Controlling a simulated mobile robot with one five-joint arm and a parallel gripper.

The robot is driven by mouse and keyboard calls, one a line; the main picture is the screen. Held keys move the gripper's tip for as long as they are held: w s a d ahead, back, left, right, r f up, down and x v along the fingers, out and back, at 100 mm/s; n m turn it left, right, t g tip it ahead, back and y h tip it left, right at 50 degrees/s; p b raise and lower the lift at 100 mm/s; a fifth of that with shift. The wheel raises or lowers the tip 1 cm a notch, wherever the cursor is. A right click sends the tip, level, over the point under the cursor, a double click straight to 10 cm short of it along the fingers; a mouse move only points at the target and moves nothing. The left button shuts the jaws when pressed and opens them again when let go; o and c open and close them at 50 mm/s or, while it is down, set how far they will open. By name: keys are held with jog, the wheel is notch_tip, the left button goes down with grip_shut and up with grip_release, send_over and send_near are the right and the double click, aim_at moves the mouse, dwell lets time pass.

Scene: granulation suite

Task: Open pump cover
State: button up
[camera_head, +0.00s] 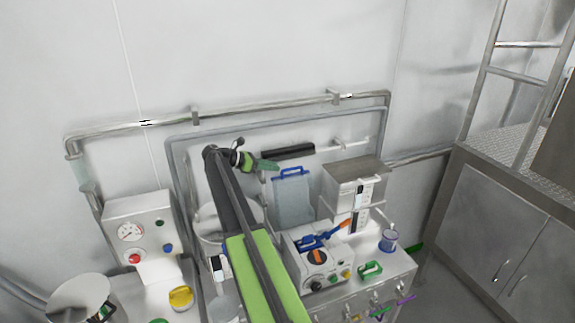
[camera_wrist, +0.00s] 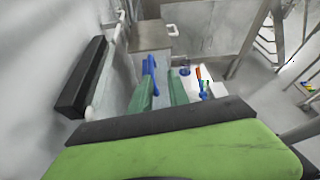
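A clear bluish panel with a blue handle on its top edge, which looks like the pump cover (camera_head: 292,203), stands upright behind the white pump (camera_head: 316,257). The pump has a dark dial, coloured buttons and a blue lever on top. My gripper (camera_head: 266,165) is just left of the blue handle at about its height in the head view. In the wrist view, its two green fingers (camera_wrist: 161,92) are apart, with the blue handle (camera_wrist: 151,72) showing near the gap between them. I cannot tell whether the fingers touch the handle.
A dark bar (camera_head: 288,151) is on the wall behind. A steel box (camera_head: 353,185) stands right of the panel. A gauge box (camera_head: 139,227) is at left. A purple-rimmed cup (camera_head: 388,241) and green handle (camera_head: 370,269) are on the bench at right. Pipes run along the wall.

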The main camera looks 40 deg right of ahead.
jog(key=p+v, duration=0.2)
jog(key=v, duration=0.5)
jog(key=shift+a, duration=0.15)
jog(key=s+a+f+m+t+y, duration=0.1)
jog(key=s+a+f+m+y, duration=0.1)
jog(key=a, duration=0.6)
jog(key=s+a+f+m+t+y, duration=0.2)
jog(key=s+a+f, duration=0.1)
jog(key=a+f, duration=0.2)
jog(key=s+a+f+m+t+y, duration=0.1)
jog(key=s+a+f+m, duration=0.2)
jog(key=a, duration=0.7)
jog(key=shift+a+f+t+y, duration=0.35)
jog(key=shift+f+t+y, duration=0.05)
jog(key=s+a+f+m+t+y, duration=0.1)
jog(key=s+a+f+m+y, duration=0.3)
jog(key=a, duration=0.6)
jog(key=s+a+m+t+y, duration=0.1)
jog(key=s+a+m+y, duration=0.3)
jog(key=a, duration=0.7)
jog(key=s+f+b, duration=0.2)
jog(key=f+b, duration=0.6)
jog(key=s+a+f+h+b, duration=0.1)
jog(key=f+b, duration=0.8)
jog(key=shift+s+f+n+g+h+b, duration=0.25)
jog(key=shift+s+n+g+h+b, duration=0.05)
jog(key=shift+s, duration=0.1)
